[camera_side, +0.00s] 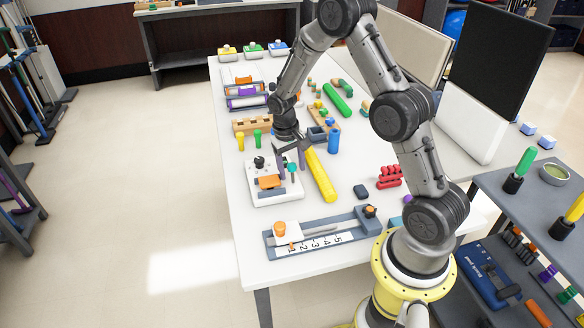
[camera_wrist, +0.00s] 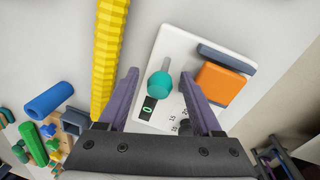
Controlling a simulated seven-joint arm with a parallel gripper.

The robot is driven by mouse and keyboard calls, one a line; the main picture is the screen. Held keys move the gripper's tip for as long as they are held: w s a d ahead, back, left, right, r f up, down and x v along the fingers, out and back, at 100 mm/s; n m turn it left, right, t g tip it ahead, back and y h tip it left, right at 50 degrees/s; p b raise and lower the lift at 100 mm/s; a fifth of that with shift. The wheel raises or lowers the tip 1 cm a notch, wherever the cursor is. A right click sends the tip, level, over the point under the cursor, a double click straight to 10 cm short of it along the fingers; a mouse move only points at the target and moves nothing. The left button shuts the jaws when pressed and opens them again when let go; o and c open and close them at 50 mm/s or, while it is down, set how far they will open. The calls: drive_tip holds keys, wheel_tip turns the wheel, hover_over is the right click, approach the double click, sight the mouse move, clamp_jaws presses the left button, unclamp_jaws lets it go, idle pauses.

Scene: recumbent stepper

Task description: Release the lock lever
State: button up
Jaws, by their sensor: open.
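A white panel (camera_side: 289,193) near the table's left edge carries an orange pad (camera_side: 269,182), a dark round knob (camera_side: 259,161) and a teal-knobbed lever (camera_side: 292,168). I take the teal-knobbed one to be the lock lever; no label confirms it. In the wrist view the teal knob (camera_wrist: 160,86) stands on a grey stem over the white panel (camera_wrist: 172,45), next to the orange pad (camera_wrist: 221,88). My gripper (camera_wrist: 160,74) is open, its purple fingers on either side of the teal knob with gaps visible. My gripper (camera_side: 291,160) is above the panel in the side view.
A yellow roller (camera_side: 320,174) lies close to the right of the panel, and also shows in the wrist view (camera_wrist: 106,50). A blue cylinder (camera_side: 334,140) stands beyond it. A numbered slider board (camera_side: 325,232) lies nearer the front. The floor left of the table is clear.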

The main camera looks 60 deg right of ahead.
drive_tip(key=shift+f, duration=0.1)
clamp_jaws()
idle(0.3)
drive_tip(key=shift+d, duration=0.1)
drive_tip(key=shift+w+d+f+g+y, duration=0.15)
drive_tip(key=shift+w+d+g+y, duration=0.15)
drive_tip(key=shift+g+y, duration=0.5)
unclamp_jaws()
